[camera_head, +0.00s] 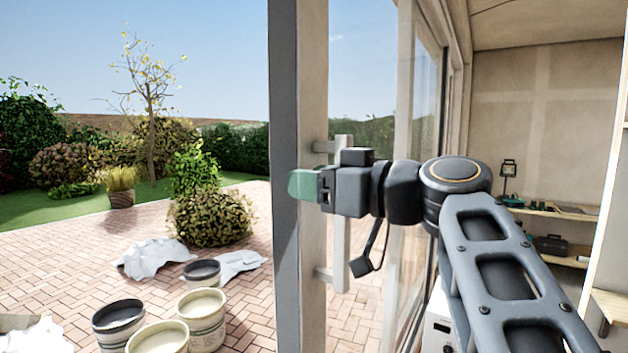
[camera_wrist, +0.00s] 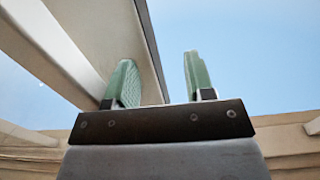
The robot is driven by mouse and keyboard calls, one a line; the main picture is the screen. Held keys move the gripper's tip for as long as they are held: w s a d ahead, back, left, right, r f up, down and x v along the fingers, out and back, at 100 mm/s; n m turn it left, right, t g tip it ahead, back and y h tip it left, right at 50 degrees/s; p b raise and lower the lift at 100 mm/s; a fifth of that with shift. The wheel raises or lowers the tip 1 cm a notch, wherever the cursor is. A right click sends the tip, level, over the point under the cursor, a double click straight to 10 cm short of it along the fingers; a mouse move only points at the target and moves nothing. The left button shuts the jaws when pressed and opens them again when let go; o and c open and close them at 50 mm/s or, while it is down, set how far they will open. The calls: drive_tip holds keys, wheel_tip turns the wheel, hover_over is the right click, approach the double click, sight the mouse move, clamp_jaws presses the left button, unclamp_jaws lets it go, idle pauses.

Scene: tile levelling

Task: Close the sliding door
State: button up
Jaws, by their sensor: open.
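The sliding door's upright edge (camera_head: 313,70) stands in the middle of the head view, with a grey narrow face and a beige side. To its left the opening to the patio is clear. A pale vertical bar handle (camera_head: 341,245) is fixed to the beige side by two short mounts. My gripper (camera_head: 303,185) is level with the handle's upper half and hides part of it and of the door edge. In the wrist view my gripper (camera_wrist: 160,75) has its green fingers apart. The door (camera_wrist: 100,30) shows behind the left finger; I cannot tell whether they touch.
Several paint buckets (camera_head: 203,312) and crumpled white sheets (camera_head: 150,258) lie on the brick paving at the left. A round shrub (camera_head: 210,218) stands behind them. Wall shelves (camera_head: 550,212) are at the right, with a lamp and a case.

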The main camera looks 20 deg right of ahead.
clamp_jaws()
idle(0.3)
idle(1.0)
drive_tip(key=c, duration=0.8)
unclamp_jaws()
drive_tip(key=shift+c, duration=0.2)
drive_tip(key=o, duration=0.8)
drive_tip(key=shift+o, duration=0.2)
drive_tip(key=b+v, duration=0.3)
drive_tip(key=v, duration=1.1)
